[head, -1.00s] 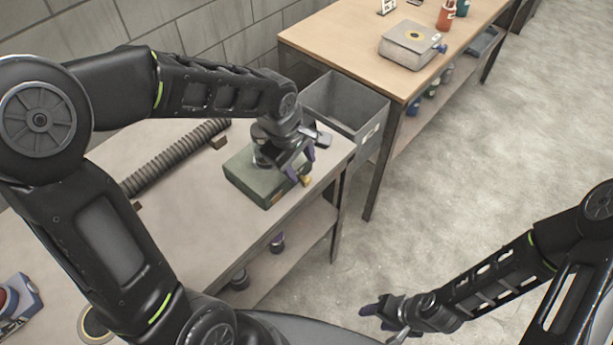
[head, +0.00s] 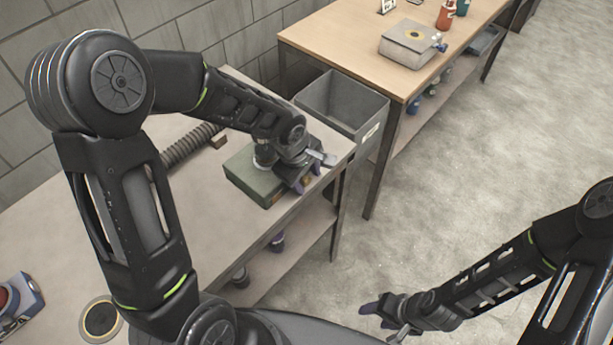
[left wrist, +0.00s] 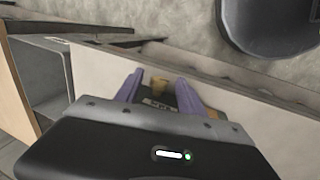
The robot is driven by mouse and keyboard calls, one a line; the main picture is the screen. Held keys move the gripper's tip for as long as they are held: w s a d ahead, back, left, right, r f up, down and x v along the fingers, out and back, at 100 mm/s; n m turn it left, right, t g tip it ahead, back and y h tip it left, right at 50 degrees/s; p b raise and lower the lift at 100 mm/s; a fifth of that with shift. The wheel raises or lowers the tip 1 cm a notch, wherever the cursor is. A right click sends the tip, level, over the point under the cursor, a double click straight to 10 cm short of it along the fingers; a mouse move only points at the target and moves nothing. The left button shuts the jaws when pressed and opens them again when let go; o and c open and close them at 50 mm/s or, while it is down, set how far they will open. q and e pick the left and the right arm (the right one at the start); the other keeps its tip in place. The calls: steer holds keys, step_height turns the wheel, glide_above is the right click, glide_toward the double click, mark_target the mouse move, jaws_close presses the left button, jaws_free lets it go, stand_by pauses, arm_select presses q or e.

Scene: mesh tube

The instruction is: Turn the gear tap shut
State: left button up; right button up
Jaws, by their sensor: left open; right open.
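The green box (head: 252,182) sits on the near workbench, close to its front edge. My left gripper (head: 303,188) is at the box's right end, pointing down, with its purple fingers open. In the left wrist view, a small tan-brass piece (left wrist: 157,84), which looks like the tap, shows between the open fingers (left wrist: 160,92), with a small label in front of it. I cannot tell whether the fingers touch it. In the head view my gripper mostly hides it. My right gripper (head: 374,312) is open and empty, over the floor at lower right.
A ribbed hose (head: 190,145) lies behind the box, beside a small brown block (head: 219,141). A grey bin (head: 342,104) stands past the bench's right end. A wooden table (head: 340,42) holds a grey device (head: 410,46). The floor at right is clear.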

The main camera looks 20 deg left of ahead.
arm_select(q)
steer(key=shift+c, duration=0.5)
jaws_close()
